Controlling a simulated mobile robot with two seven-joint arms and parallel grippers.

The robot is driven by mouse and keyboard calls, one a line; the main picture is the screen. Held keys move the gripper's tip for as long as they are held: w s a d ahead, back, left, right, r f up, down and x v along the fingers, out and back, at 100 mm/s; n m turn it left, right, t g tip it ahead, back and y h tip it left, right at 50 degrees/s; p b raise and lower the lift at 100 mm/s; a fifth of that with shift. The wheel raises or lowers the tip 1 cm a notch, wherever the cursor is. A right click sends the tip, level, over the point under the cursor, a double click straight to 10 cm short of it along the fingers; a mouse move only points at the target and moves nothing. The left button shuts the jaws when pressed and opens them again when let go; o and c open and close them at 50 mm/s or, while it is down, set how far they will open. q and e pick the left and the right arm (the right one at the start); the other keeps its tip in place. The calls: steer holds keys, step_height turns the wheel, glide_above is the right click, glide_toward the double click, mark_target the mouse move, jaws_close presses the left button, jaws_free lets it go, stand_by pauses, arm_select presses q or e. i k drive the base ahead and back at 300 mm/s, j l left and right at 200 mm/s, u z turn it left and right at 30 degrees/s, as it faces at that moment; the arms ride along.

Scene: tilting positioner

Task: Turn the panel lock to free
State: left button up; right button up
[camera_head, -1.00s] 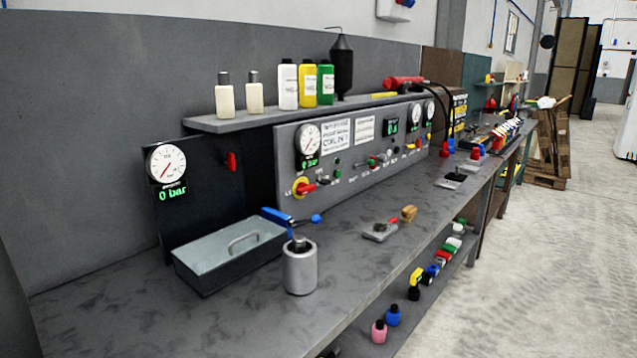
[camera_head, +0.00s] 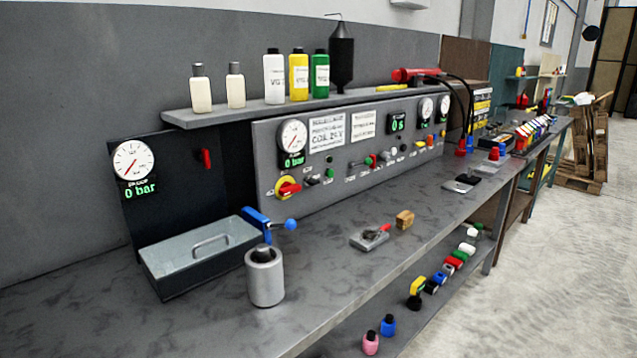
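A grey control panel (camera_head: 345,150) stands at the back of the bench. At its lower left is a red rotary handle on a yellow disc (camera_head: 288,188), with small knobs and a green light (camera_head: 330,173) to its right. I cannot tell which control is the panel lock, or read its setting. A round gauge (camera_head: 292,137) on the panel has a green display below it. Neither of my grippers is in view.
An open dark tray (camera_head: 165,285) and a metal cylinder (camera_head: 265,280) with a blue lever (camera_head: 268,220) stand in front of the panel's left end. A small grey block (camera_head: 369,238) and a wooden block (camera_head: 404,220) lie further right. Bottles line the shelf (camera_head: 210,115).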

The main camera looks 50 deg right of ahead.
mark_target(309, 180)
steer(key=k+l, duration=0.1)
steer(key=l, duration=0.25)
steer(key=k+l, duration=0.15)
steer(key=l, duration=0.2)
steer(key=k+l+u, duration=0.1)
steer(key=l, duration=0.25)
steer(key=k+l, duration=0.1)
steer(key=l, duration=0.25)
steer(key=k+l, duration=0.15)
steer(key=l, duration=0.2)
